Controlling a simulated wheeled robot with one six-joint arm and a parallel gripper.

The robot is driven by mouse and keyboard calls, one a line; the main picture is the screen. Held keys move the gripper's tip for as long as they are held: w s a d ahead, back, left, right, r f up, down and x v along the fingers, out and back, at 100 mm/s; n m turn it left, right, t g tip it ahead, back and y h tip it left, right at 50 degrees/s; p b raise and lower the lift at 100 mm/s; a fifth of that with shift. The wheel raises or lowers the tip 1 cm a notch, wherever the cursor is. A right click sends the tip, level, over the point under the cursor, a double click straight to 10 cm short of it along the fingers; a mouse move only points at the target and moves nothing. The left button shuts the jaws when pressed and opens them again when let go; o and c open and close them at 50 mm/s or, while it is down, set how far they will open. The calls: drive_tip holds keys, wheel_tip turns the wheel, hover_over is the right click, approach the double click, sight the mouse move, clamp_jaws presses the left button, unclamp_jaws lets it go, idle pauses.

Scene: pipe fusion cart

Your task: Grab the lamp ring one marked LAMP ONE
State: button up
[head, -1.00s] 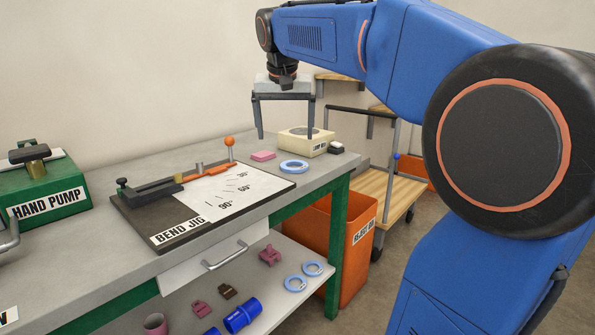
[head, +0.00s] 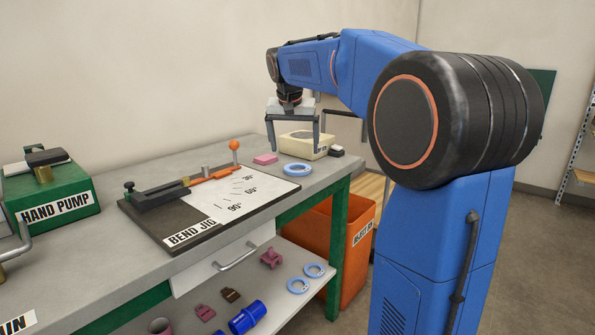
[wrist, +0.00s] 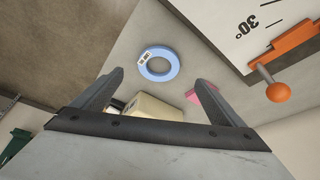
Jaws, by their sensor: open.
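A light blue ring (head: 297,169) lies flat on the grey bench top, right of the bend jig board. In the wrist view the ring (wrist: 158,64) carries a small white label, too small to read. Two similar blue rings, one nearer (head: 298,286) and one farther (head: 314,270), lie on the lower shelf; their marks are not legible. My gripper (head: 294,151) is open and empty, pointing down above the bench near the ring. In the wrist view the ring appears between and beyond the spread fingers (wrist: 159,78), not touching them.
A cream box (head: 317,152) stands behind the ring, with a pink block (head: 265,159) to its left and a small black-and-white item (head: 337,152) to its right. The bend jig board (head: 185,230) has an upright orange-knobbed lever (head: 234,146). An orange bin (head: 352,240) stands by the bench end.

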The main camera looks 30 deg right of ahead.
drive_tip(key=shift+x, duration=3.9)
drive_tip(key=shift+s, duration=0.15)
drive_tip(key=c, duration=1.2)
